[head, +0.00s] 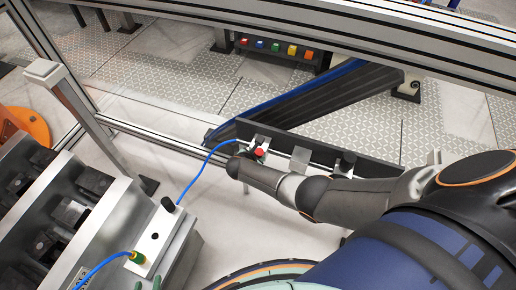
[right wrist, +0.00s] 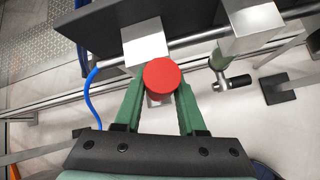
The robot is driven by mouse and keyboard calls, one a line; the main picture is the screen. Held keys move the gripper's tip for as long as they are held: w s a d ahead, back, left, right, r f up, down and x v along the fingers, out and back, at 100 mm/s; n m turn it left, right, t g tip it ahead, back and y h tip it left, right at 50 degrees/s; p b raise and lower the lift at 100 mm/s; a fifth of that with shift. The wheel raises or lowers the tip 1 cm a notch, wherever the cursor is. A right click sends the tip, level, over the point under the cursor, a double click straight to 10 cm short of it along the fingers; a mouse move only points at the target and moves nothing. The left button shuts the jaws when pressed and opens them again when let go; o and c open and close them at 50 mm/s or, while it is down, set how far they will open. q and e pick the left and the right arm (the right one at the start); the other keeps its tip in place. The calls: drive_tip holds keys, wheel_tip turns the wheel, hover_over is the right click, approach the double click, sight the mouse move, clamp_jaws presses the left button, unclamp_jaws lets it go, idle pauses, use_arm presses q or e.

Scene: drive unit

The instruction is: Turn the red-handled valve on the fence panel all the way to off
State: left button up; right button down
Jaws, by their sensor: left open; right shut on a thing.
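The red valve handle (right wrist: 162,78) shows as a round red knob in the right wrist view, on the dark fence panel (right wrist: 97,22). My right gripper (right wrist: 163,95) has its green fingers on both sides of the knob and is shut on it. In the head view the red knob (head: 259,151) shows small at the end of my right arm, which hides most of the gripper. The panel (head: 380,170) runs behind my right arm. My left gripper is not in the head view.
A blue hose (head: 207,160) runs from the panel to a metal block (head: 160,232) with a black knob. Slotted metal racks (head: 75,215) stand at the left. Aluminium fence rails (head: 190,140) and a post (head: 85,110) border the area. Coloured buttons (head: 275,47) sit beyond.

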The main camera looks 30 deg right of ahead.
drive_tip(key=shift+w+a+r+n+g+h+b, duration=0.1)
drive_tip(key=shift+w+a+n+g+h+b, duration=0.3)
drive_tip(key=shift+b, duration=0.4)
drive_tip(key=shift+w+a+r+n+g+h+b, duration=0.1)
drive_tip(key=shift+w+n+g+h+b, duration=0.1)
drive_tip(key=shift+w+g+h+b, duration=0.4)
drive_tip(key=shift+s, duration=0.25)
drive_tip(key=c, duration=0.5)
unclamp_jaws()
drive_tip(key=shift+f, duration=0.1)
drive_tip(key=shift+s, duration=0.1)
